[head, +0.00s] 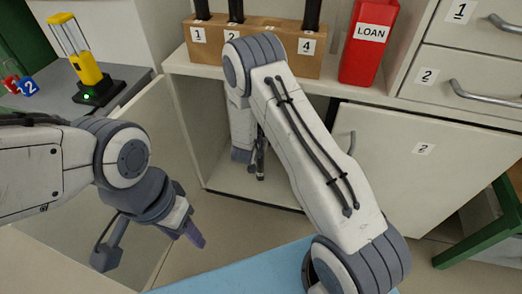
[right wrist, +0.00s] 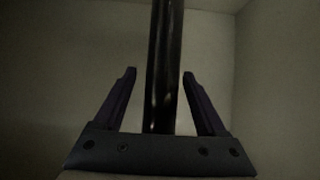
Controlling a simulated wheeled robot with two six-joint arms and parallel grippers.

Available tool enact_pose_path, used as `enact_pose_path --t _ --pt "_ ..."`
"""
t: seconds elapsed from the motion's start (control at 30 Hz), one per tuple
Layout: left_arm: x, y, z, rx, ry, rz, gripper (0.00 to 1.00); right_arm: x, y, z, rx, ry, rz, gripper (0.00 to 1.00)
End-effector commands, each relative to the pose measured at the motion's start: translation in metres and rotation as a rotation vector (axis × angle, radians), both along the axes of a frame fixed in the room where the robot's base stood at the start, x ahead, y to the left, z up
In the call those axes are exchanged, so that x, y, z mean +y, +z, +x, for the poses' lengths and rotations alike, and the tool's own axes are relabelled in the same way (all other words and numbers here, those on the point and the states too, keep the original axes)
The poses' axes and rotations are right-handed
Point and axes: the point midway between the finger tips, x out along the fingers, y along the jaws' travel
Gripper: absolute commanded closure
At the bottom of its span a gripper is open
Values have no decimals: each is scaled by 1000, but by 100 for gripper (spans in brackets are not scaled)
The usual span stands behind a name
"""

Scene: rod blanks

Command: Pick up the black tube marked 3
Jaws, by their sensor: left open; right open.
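A black tube (right wrist: 164,70) stands upright between the two open fingers of my right gripper (right wrist: 160,85) in the right wrist view. Gaps show on both sides of it. My left gripper (head: 192,230) is open and empty, low in front of the cabinet.
A wooden rack (head: 275,52) labelled 1, 2 and 4 holds black tubes on the counter; my arm covers part of it. A red LOAN box (head: 368,45) stands beside it. The cabinet's open door (head: 150,125) is at left; door 2 (head: 385,150) is shut.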

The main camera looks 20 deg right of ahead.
Motion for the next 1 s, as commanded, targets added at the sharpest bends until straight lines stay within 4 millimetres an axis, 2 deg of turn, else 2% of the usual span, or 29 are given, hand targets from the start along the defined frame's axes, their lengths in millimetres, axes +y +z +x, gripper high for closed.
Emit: enact_pose_path --t 0.23,0.37,0.4,0.43,0.77,1.0 --pt "0 -1 0 0 0 0 50 -2 -1 3 1 2 -1 26" --pt "0 -1 0 0 0 0 50 -2 -1 3 0 1 0 76" --pt "0 -1 0 0 0 0 50 -2 -1 3 0 1 0 91" --pt "0 -1 0 0 0 0 50 -2 -1 3 0 1 0 100" --pt "0 0 0 0 0 0 50 -2 0 2 0 1 0 100" --pt "0 16 0 0 0 0 50 -2 12 -2 1 1 0 100"
